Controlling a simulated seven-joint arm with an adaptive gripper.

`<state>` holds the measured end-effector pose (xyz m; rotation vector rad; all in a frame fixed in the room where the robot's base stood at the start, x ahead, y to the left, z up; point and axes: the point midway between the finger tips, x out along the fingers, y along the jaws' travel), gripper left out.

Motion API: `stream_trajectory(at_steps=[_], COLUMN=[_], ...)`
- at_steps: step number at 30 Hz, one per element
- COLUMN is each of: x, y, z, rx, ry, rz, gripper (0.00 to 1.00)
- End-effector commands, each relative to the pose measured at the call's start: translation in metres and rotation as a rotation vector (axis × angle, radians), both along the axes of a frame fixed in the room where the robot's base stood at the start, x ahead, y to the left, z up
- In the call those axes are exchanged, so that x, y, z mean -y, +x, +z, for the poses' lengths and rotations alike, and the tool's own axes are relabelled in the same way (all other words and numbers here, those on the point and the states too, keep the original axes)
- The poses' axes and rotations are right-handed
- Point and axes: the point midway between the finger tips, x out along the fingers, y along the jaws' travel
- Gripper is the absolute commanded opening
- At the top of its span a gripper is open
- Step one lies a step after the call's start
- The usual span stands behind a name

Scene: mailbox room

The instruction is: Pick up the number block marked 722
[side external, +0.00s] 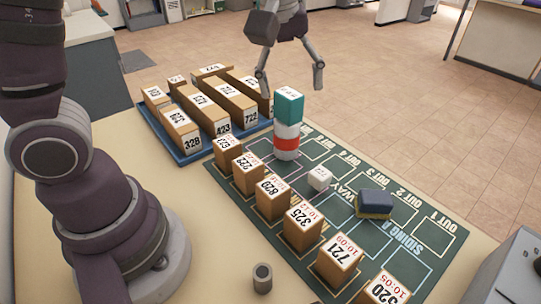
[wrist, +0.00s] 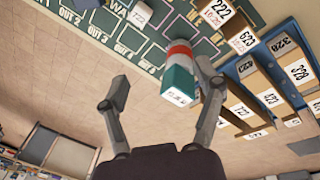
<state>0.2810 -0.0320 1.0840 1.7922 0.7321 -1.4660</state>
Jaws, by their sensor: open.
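My gripper (side external: 292,80) is open and empty, raised near the far side of the table. In the side view, its left finger is close to the tray's back right corner and overlaps a block there.
A red-and-white cylinder (side external: 286,143) with a teal block (side external: 288,106) on top stands beside the tray; the teal block appears between my fingers in the wrist view. The green mat (side external: 430,222) holds a row of number blocks, a white cube (side external: 320,178) and a dark blue block (side external: 374,203).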

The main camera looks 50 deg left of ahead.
Motion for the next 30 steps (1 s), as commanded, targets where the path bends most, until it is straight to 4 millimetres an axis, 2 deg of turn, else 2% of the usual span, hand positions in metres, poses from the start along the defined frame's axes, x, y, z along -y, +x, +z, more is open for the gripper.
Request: stream_trajectory(at_steps=[1, 4, 7, 10, 22, 27, 30], x=[0.009, 0.023, 0.033, 0.038, 0.038, 0.037, 0.038], y=[0.016, 0.038, 0.049, 0.054, 0.054, 0.053, 0.054], z=[-0.015, -0.042, -0.066, -0.079, -0.142, -0.176, -0.184], rx=[-0.048, -0.121, -0.17, -0.192, -0.2, -0.199, -0.197], ry=[-0.02, -0.049, -0.058, -0.061, -0.061, -0.061, -0.063], rz=[0.114, 0.359, 0.535, 0.635, 0.666, 0.664, 0.663], gripper=[0.67, 0.67, 0.67, 0.67, 0.67, 0.67, 0.67])
